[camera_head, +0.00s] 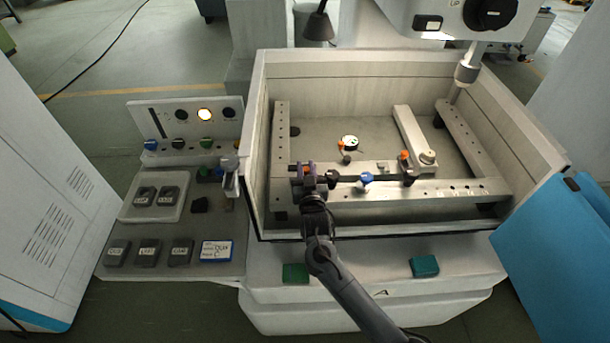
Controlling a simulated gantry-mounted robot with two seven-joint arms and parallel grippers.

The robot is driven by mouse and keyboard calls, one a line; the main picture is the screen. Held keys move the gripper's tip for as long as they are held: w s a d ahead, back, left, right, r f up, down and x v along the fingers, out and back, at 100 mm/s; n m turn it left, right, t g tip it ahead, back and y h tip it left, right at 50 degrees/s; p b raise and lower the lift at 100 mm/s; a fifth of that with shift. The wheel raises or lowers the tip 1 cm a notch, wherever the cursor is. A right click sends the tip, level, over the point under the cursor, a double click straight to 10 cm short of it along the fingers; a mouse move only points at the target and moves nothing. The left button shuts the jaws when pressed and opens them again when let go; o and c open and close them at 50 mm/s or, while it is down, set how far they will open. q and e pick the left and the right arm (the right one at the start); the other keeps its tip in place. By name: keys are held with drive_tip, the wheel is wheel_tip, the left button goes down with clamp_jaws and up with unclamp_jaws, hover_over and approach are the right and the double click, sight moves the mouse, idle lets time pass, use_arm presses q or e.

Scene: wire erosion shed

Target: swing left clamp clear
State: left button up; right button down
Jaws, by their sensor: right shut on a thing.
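My right gripper (313,184) reaches in over the front wall of the tank from below. It is shut on the left clamp (307,168), at the left end of the front rail. The gripper hides most of that clamp; a bit of orange and dark parts show at the fingers. A second clamp with an orange top and a black knob (407,168) stands further right on the same rail. My left gripper is not in view.
The tank (350,65) has high walls close around the gripper. A blue knob (365,179) and a black knob (333,177) stand just right of it. A round dial gauge (349,143) lies behind. A machine head (465,72) hangs at back right. A side panel with grey blocks (147,252) is left.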

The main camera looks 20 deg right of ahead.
drive_tip(key=shift+w+d+r+m+h, duration=0.2)
drive_tip(key=shift+w+m+h, duration=0.15)
drive_tip(key=shift+h, duration=0.45)
drive_tip(key=c, duration=1)
unclamp_jaws()
drive_tip(key=shift+f, duration=0.1)
drive_tip(key=shift+c, duration=0.2)
drive_tip(key=shift+s, duration=0.1)
drive_tip(key=shift+s+a, duration=0.2)
drive_tip(key=shift+s, duration=0.3)
drive_tip(key=v, duration=0.9)
drive_tip(key=shift+s, duration=0.3)
